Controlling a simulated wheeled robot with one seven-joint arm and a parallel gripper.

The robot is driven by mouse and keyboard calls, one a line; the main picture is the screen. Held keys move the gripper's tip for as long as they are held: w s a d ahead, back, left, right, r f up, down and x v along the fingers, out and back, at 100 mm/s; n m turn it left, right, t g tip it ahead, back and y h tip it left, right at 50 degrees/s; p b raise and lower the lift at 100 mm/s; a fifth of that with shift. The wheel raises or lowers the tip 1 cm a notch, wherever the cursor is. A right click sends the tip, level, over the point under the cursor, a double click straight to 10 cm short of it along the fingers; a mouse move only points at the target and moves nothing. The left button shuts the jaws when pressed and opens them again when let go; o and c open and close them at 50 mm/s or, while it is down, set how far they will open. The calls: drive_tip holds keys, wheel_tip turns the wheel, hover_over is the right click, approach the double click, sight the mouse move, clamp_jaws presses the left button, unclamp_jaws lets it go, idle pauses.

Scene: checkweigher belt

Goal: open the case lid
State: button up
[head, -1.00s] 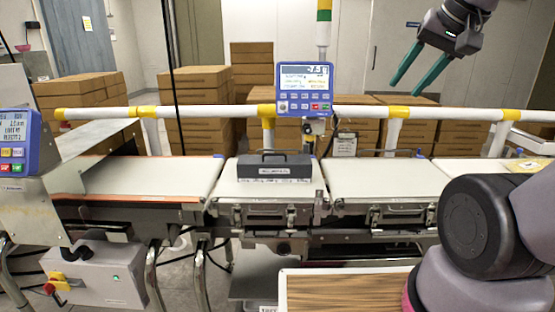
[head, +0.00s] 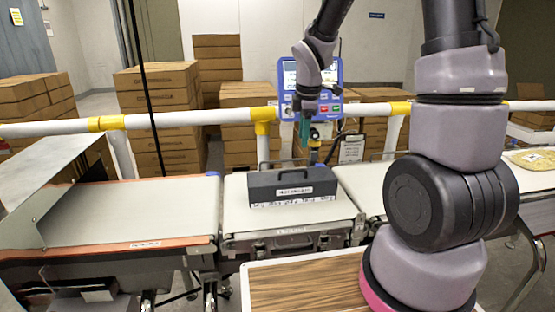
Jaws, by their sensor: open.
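The case (head: 268,190) is a dark grey box with a labelled front and an arched handle. It sits on the middle belt section (head: 240,219), and its lid looks closed. My gripper (head: 305,134) points down behind and above the case's right part in the picture, apart from it. Its teal fingers are seen nearly edge-on, so the gap between them is hard to see; nothing shows held in them.
A blue display unit (head: 291,82) stands behind the gripper, by the white and yellow rail (head: 190,119). A wooden-topped surface (head: 305,288) lies in front of the belt. The left belt (head: 130,208) is empty. Stacked cartons (head: 158,105) stand behind the rail.

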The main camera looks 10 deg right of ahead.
sight(296, 171)
drive_tip(key=shift+n, duration=0.4)
drive_tip(key=x, duration=0.8)
drive_tip(key=a+x, duration=0.1)
drive_tip(key=x, duration=0.3)
drive_tip(key=shift+w, duration=0.3)
clamp_jaws()
idle(0.5)
